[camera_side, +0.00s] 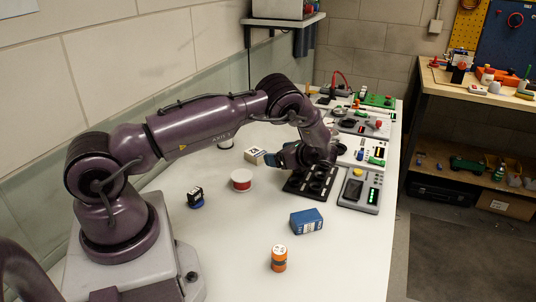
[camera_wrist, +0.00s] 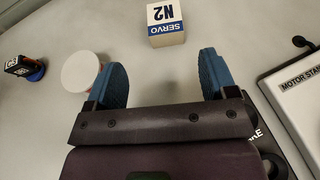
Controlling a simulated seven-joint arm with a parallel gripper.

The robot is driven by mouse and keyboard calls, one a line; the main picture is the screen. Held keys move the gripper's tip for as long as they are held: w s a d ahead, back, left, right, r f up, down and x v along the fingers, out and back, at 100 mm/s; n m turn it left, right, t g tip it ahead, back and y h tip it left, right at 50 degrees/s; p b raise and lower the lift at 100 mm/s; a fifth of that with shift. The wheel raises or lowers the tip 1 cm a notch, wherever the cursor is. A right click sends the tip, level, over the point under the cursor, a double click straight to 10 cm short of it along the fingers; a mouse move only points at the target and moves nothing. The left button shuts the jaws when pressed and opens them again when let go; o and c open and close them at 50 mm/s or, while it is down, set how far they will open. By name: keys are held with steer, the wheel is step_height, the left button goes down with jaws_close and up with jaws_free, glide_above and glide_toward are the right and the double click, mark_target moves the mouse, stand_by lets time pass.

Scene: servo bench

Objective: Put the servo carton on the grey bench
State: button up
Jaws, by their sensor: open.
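The servo carton (camera_side: 255,156) is a small white and tan box that appears to rest on the pale grey bench (camera_side: 345,255). In the wrist view the carton (camera_wrist: 166,24) shows a blue band reading SERVO and a large N2. My gripper (camera_side: 284,157) is open, its blue fingers just right of the carton in the side view. In the wrist view the carton lies beyond the open fingertips (camera_wrist: 163,72), about in line with the gap, with nothing between them.
A red-and-white round spool (camera_side: 241,180), a black item on a blue base (camera_side: 195,198), a blue box (camera_side: 306,220) and an orange jar (camera_side: 279,258) stand around. A black holed tray (camera_side: 300,187) and control modules (camera_side: 360,190) line the right. The front bench is mostly clear.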

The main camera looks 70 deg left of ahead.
steer(key=shift+v, duration=1)
steer(key=s+d+r+n+t+h, duration=0.2)
steer(key=s+d+r+n+h, duration=0.3)
steer(key=r, duration=0.6)
steer(key=d+r+n+t+h, duration=0.25)
steer(key=d+r, duration=0.45)
steer(key=r, duration=0.4)
steer(key=s+d+r+n+t+h, duration=0.2)
steer(key=s+d+r+t, duration=0.1)
steer(key=s+d, duration=0.4)
steer(key=s+d+r+n+t+h, duration=0.2)
steer(key=s+d, duration=0.4)
steer(key=s, duration=0.4)
step_height(320, 180, up, 2)
steer(key=shift+s+d+r+n+t+h, duration=0.2)
steer(key=shift+s+d+n+t+h, duration=0.15)
steer(key=shift+n+t, duration=0.45)
steer(key=shift+o, duration=0.5)
